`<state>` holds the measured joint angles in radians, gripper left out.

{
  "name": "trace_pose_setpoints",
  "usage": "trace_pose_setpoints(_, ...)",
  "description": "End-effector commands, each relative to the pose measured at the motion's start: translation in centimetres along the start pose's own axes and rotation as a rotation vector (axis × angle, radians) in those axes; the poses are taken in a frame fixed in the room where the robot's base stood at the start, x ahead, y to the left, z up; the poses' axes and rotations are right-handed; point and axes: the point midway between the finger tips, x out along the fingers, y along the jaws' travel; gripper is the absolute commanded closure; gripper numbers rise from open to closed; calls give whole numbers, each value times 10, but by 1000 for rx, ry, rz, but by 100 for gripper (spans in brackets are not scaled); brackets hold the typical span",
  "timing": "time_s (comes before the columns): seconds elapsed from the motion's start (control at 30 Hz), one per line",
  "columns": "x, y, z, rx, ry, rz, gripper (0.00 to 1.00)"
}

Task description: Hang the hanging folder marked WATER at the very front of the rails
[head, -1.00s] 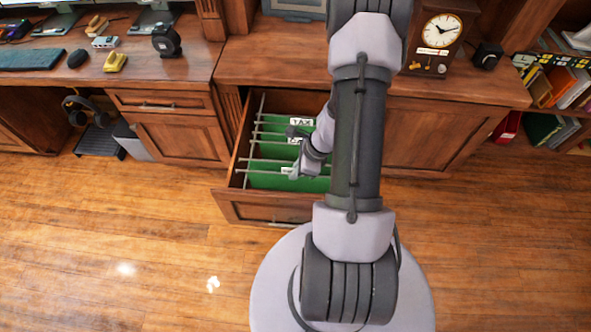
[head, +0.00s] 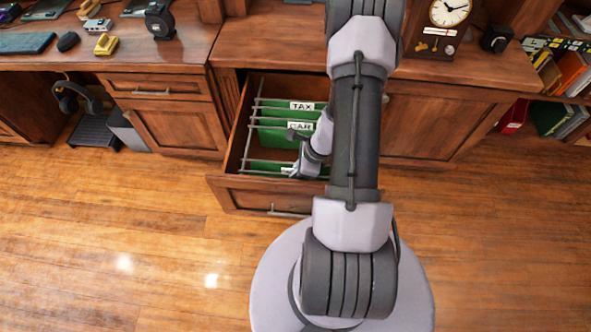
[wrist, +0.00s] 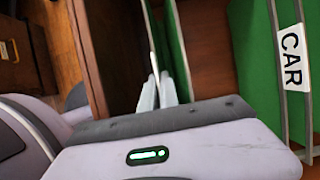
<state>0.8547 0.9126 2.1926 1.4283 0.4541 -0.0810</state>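The open drawer (head: 262,197) holds green hanging folders on rails; the left rail (head: 250,128) shows. The TAX folder (head: 280,114) hangs at the back, with the CAR folder (head: 272,138) in front of it. The CAR folder also shows at the right of the wrist view (wrist: 247,60). A front green folder (head: 268,168) is near the drawer's front panel; its label is edge-on in the wrist view and unreadable. My gripper (head: 292,170) is at this folder's top edge. In the wrist view its fingers (wrist: 158,92) are close together around the folder's top (wrist: 175,40).
A gap lies between the front folder and CAR. The desk top with a clock (head: 449,14) is above and behind the drawer.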

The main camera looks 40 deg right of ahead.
Motion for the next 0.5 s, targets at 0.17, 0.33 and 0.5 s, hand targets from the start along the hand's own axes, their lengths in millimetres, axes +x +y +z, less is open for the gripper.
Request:
trace_pose_setpoints(0.17, 0, 0, 0, 0, 0, 0, 100)
trace_pose_setpoints(0.33, 0, 0, 0, -1, 0, 0, 94)
trace_pose_setpoints(0.5, 0, 0, 0, -1, 0, 0, 70)
